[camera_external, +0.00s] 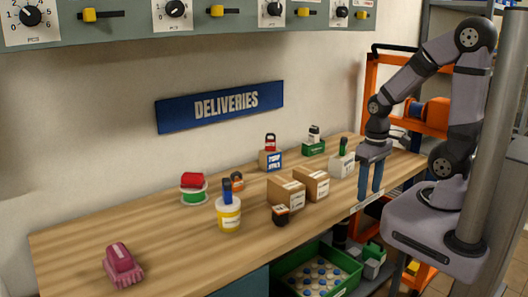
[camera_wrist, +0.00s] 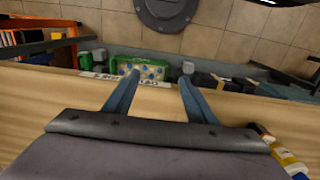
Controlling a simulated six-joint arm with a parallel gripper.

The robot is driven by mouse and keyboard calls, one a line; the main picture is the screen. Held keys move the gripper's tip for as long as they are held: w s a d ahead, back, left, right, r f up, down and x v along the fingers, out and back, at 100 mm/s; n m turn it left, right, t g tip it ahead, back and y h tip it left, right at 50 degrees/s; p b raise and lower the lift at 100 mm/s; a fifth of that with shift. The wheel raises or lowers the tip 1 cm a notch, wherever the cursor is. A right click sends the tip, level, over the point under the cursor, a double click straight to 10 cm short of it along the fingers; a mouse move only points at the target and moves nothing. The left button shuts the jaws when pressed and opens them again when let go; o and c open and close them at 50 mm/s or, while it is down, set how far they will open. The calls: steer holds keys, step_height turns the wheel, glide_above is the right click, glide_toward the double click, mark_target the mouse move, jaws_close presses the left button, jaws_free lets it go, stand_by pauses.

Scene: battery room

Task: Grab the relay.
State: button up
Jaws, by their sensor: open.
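I cannot tell for certain which item is the relay. A small dark block with an orange and pale top (camera_external: 281,215) stands near the table's front edge, right of a yellow-and-white tub (camera_external: 229,216). In the wrist view a dark and orange piece (camera_wrist: 262,131) shows at lower right beside the tub (camera_wrist: 286,153). My gripper (camera_external: 369,197) has two blue fingers pointing down near the front edge, right of the cardboard boxes. In the wrist view my gripper (camera_wrist: 160,78) is open, with nothing between its fingers.
Two cardboard boxes (camera_external: 286,193) (camera_external: 312,182) stand mid-table, with several items on blocks behind. A green crate (camera_external: 343,286) sits below the front edge. The table's left part is mostly clear.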

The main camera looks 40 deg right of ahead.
steer(key=c, duration=0.3)
steer(key=shift+r, duration=0.1)
